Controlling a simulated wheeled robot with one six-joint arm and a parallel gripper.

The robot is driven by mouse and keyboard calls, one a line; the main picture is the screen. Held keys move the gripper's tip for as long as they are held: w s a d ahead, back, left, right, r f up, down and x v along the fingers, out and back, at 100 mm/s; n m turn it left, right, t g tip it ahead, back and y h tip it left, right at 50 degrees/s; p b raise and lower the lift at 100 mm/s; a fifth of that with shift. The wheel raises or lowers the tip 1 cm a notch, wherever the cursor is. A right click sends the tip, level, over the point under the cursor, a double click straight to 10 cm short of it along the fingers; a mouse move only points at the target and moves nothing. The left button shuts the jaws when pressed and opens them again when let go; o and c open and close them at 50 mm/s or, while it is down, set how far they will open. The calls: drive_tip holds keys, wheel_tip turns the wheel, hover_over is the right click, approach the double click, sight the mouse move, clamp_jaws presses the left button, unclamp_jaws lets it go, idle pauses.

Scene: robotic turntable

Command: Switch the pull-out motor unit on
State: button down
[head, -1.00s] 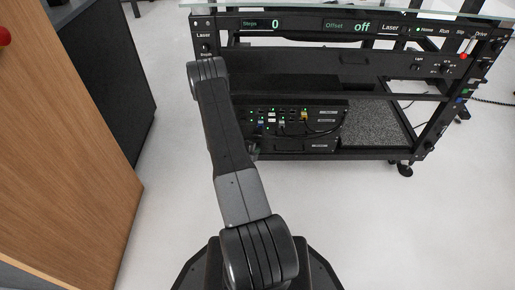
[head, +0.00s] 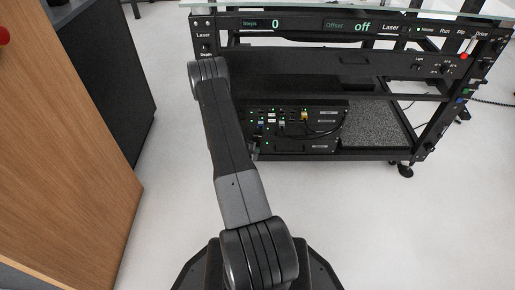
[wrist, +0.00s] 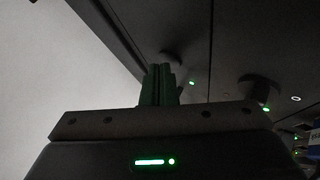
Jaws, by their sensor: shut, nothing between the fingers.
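A black unit with green lights, sockets and plugged cables (head: 318,132) sits on the lower shelf of the rack in the head view; I cannot tell for sure that it is the motor unit. In the wrist view a dark panel (wrist: 228,45) fills the upper right. It bears two dark round knobs, one (wrist: 172,56) near my fingertips and one (wrist: 260,90) to the right, each with a green light close by. My gripper (wrist: 158,72) is shut and empty, its tips just below the nearer knob in the picture. Contact cannot be told. My arm mostly hides the gripper in the head view.
The rack's upper panel (head: 340,27) shows Steps 0 and Offset off. A speckled dark board (head: 375,128) lies right of the unit. A wooden cabinet (head: 70,150) stands at left. The pale floor (head: 400,230) in front is clear.

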idle(0.4)
drive_tip(key=shift+s, duration=0.8)
drive_tip(key=s+b, duration=0.1)
drive_tip(key=s, duration=0.4)
drive_tip(key=shift+b, duration=0.3)
drive_tip(key=p, duration=0.1)
drive_tip(key=w+p, duration=0.1)
drive_tip(key=p, duration=0.1)
drive_tip(key=shift+w+r, duration=0.1)
drive_tip(key=shift+r, duration=0.15)
